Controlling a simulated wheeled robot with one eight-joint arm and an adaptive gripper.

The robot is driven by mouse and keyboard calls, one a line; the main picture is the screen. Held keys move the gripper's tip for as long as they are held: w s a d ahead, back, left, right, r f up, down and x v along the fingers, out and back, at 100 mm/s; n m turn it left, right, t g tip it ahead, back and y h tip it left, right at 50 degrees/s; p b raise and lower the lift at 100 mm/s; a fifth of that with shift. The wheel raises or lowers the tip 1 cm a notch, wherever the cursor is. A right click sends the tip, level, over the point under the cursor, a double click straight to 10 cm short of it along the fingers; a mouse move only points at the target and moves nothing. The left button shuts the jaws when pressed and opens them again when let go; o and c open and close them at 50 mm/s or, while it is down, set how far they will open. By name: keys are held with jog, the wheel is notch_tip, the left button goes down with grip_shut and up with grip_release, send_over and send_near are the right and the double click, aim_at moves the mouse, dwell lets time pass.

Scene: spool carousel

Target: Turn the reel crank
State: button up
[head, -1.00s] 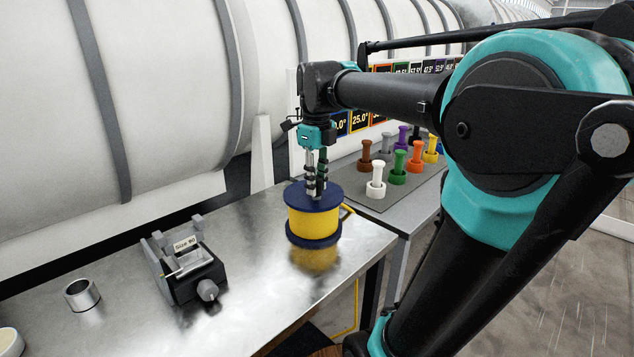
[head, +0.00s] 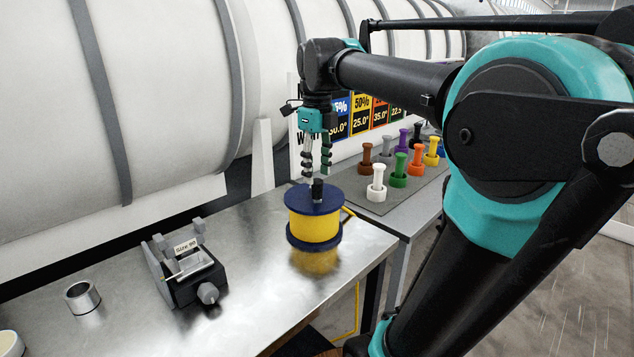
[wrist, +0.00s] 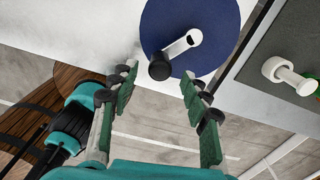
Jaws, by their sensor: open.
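The reel (head: 313,222) is a yellow spool with dark blue flanges, upright near the right end of the metal bench. Its crank shows in the wrist view as a white arm (wrist: 180,46) with a black knob (wrist: 160,68) on the blue top flange (wrist: 215,25). In the head view the dark knob (head: 317,189) stands up from the flange. My gripper (head: 317,174) is above the knob, open and empty, fingers pointing down. In the wrist view the fingers of my gripper (wrist: 162,78) are spread to either side of the knob, apart from it.
A black device labelled "Size 90" (head: 186,271) and a metal ring (head: 82,297) are on the bench (head: 255,300) to the left. Several coloured pegs (head: 400,165) stand on a grey mat at right. A large white ribbed cylinder (head: 170,90) runs behind the bench.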

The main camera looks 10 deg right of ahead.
notch_tip(320, 180, up, 8)
jog(key=shift+f, duration=0.2)
dwell(0.3)
